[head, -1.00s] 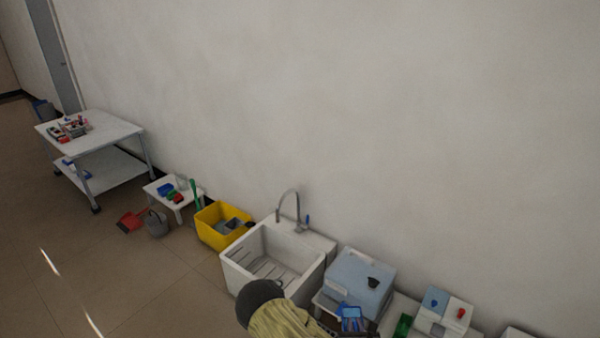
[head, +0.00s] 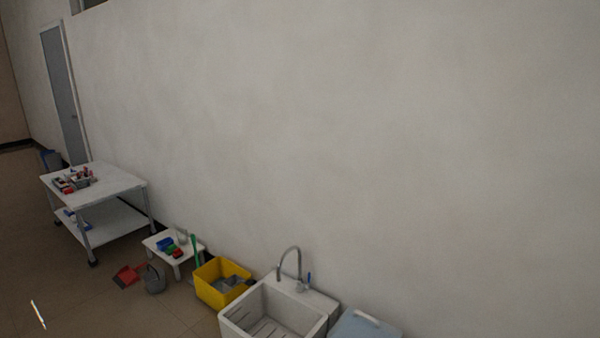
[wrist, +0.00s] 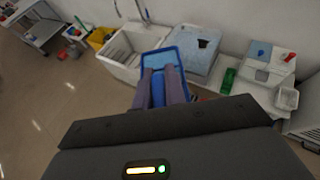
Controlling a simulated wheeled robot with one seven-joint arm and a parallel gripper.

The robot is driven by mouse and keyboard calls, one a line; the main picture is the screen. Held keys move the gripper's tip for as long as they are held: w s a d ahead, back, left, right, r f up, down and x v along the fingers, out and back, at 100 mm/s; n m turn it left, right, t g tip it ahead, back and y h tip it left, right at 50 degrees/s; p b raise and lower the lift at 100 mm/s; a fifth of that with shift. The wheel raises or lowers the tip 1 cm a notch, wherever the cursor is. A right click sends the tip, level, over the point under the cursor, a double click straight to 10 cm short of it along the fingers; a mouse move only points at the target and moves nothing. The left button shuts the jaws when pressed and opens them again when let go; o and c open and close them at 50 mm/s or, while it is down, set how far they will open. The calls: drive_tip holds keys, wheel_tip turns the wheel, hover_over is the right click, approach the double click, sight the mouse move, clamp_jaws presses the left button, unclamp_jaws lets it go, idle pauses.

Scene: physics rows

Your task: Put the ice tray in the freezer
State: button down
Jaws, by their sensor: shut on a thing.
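The blue ice tray (wrist: 166,57) is in the wrist view, held out in front of my gripper (wrist: 162,72). My gripper is shut on the tray, with its two grey fingers on either side of the tray's blue near part. A white box with a pale blue lid (wrist: 188,48), which may be the freezer, stands beyond and to the right of the tray. The tray's edge overlaps it in the picture; I cannot tell the gap. A small dark thing lies on the box. Only the lid's corner (head: 366,326) shows in the head view, where neither gripper nor tray appears.
A white sink (head: 277,312) with a tap stands left of the box, then a yellow bin (head: 212,285), a low stool (head: 160,243) and a white trolley (head: 118,186). A green thing (wrist: 228,80) and a white unit (wrist: 268,62) are to the right. Floor is open on the left.

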idle(0.3)
drive_tip(key=f, duration=0.2)
drive_tip(key=s+f, duration=0.1)
drive_tip(key=f, duration=0.2)
drive_tip(key=shift+s+f, duration=0.25)
drive_tip(key=shift+f, duration=0.15)
